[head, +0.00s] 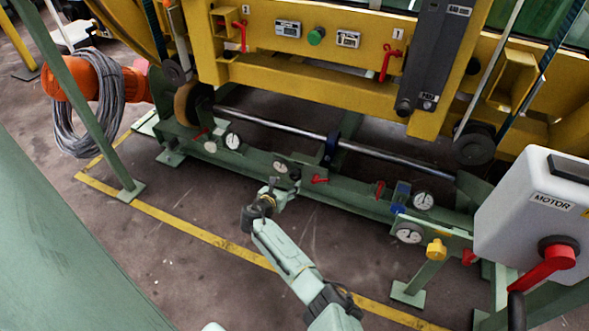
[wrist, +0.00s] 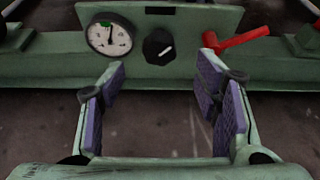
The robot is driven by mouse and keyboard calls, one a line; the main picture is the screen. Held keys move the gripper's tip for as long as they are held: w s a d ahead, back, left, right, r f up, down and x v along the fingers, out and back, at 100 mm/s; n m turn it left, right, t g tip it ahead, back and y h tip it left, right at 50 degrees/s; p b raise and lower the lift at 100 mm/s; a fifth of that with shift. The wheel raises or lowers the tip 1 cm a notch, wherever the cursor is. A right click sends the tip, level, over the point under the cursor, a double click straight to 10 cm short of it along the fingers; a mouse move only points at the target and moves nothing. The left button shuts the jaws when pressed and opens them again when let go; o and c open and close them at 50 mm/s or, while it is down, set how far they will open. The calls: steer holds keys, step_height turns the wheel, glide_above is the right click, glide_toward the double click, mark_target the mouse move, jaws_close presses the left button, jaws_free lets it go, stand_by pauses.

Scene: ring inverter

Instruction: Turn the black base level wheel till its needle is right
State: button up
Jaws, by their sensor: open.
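The black base level wheel (wrist: 158,46) is a dark knob with a white mark on a green plate, seen in the wrist view. Its round white gauge (wrist: 109,36) is just to its left, with a green zone at the top and the needle pointing roughly upward. My gripper (wrist: 160,88) is open and empty, its two purple-padded fingers apart below the wheel and not touching it. In the head view my gripper (head: 279,194) is in front of the green base beam, near a small gauge (head: 281,167). The wheel is hard to make out in that view.
A red lever (wrist: 236,40) stands right of the wheel; it also shows in the head view (head: 320,179). More gauges (head: 410,233) and a yellow knob (head: 436,249) are at the right. The grey motor box (head: 532,215) stands far right. Floor before the beam is clear.

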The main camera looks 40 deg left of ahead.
mark_target(294, 176)
steer(key=b+x, duration=0.4)
steer(key=x, duration=0.1)
steer(key=shift+s+f+b, duration=0.15)
steer(key=shift+f+b, duration=0.1)
steer(key=shift+b, duration=0.15)
steer(key=shift+w+a+f+b, duration=0.1)
steer(key=shift+w+a+b, duration=0.05)
steer(key=shift+w+b, duration=0.4)
steer(key=shift+w+a+f+b, duration=0.1)
steer(key=shift+w+a+b, duration=0.05)
steer(key=shift+w+b, duration=0.4)
steer(key=shift+r, duration=0.1)
steer(key=c, duration=1.1)
steer(key=shift+c, duration=0.2)
steer(key=shift+r, duration=0.1)
